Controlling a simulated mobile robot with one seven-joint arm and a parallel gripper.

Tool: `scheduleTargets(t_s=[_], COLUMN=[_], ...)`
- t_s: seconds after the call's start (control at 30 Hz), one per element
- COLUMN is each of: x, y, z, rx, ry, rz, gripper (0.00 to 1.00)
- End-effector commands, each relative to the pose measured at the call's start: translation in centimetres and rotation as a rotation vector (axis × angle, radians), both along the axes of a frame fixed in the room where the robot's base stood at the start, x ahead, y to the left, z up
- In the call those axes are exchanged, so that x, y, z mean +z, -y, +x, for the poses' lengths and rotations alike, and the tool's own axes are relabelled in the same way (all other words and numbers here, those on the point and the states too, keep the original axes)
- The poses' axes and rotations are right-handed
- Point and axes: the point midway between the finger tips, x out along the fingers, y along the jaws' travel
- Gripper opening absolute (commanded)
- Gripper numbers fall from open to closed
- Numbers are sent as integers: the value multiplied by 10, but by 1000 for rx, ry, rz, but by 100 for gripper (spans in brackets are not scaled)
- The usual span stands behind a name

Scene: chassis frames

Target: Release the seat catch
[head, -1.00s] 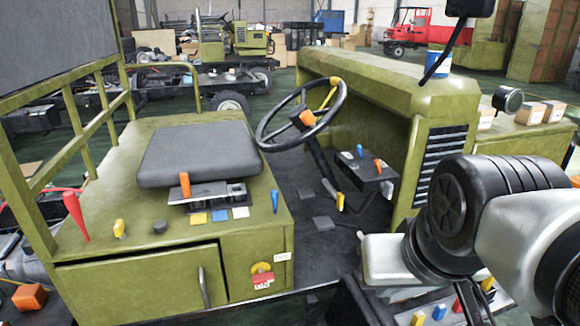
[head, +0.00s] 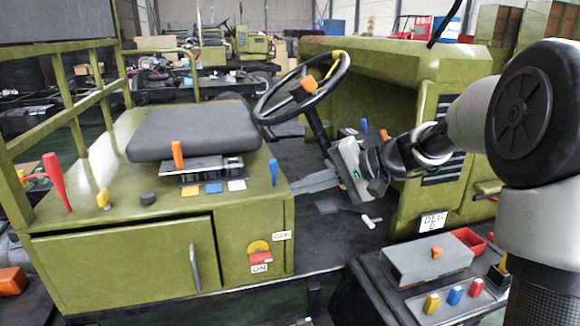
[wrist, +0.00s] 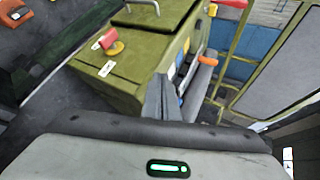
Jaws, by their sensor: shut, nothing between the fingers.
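The dark grey seat cushion (head: 193,129) lies on a green box. An orange handle (head: 177,154) stands upright at its front edge above a grey slotted plate (head: 216,167). No label names the seat catch, so I cannot tell if this handle is it. The orange handle (wrist: 208,61) also shows in the wrist view. My gripper (head: 295,187) is shut and empty, right of the green box and apart from the handle. Its closed fingers (wrist: 171,98) point towards the box in the wrist view.
A blue lever (head: 273,172) stands at the box's right corner, near my fingers. The steering wheel (head: 302,88) is behind my gripper. A red-and-yellow switch (head: 260,253) is on the box front.

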Motion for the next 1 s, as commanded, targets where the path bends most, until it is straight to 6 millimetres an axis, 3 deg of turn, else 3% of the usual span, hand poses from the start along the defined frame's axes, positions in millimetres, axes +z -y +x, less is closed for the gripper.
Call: scheduleTargets(t_s=[0.03,0.1,0.2,0.3,0.77,1.0], x=[-4,-2,-2,-1,-1,-5], y=[11,23,42,55,58,29], z=[29,60,92,109,117,132], rx=[-42,-90,-150,-187,-204,-200], ry=[3,26,56,76,84,82], rz=[94,203,315,381,408,406], gripper=[0,0,0,0,0,0])
